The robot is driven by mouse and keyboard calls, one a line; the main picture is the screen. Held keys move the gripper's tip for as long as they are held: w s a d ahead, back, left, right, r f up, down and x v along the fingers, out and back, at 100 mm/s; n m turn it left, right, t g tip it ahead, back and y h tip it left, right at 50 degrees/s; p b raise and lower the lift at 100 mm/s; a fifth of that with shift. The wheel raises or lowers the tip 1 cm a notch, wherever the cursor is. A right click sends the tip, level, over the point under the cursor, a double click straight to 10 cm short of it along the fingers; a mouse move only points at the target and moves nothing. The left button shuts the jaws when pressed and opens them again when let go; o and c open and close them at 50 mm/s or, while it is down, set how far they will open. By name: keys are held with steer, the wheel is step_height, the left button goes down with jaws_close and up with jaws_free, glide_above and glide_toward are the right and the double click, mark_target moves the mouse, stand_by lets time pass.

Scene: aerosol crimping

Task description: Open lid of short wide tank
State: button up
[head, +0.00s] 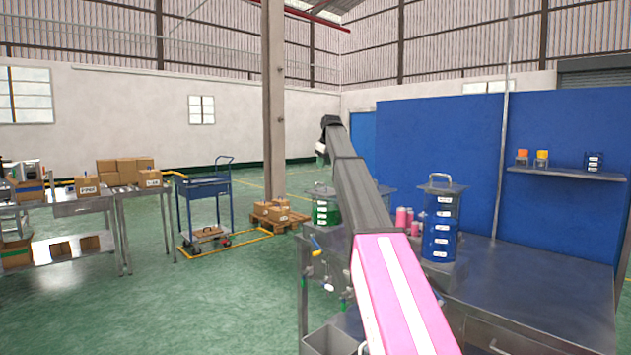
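The short wide tank (325,215) is green with white labels and stands on the workbench left of centre, partly hidden behind my arm. Its flat grey lid (321,192) lies on top, with a small handle, and looks closed. A taller, narrower blue tank (440,236) stands to the right, its grey lid (440,187) and looped handle on top. My arm reaches up and away across the middle. My gripper (321,158) is at its far end, above the green tank in the picture and apart from its lid. It is small and its fingers are unclear.
Several pink cans (404,218) stand between the tanks, right of my arm. The metal workbench (540,285) has free room at right. A blue partition (440,140) with a shelf (567,174) is behind. Valves and hoses (318,255) are on the bench's left side. A blue trolley (205,190) stands left.

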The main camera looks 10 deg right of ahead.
steer(key=x, duration=1)
steer(key=shift+w, duration=0.35)
jaws_close()
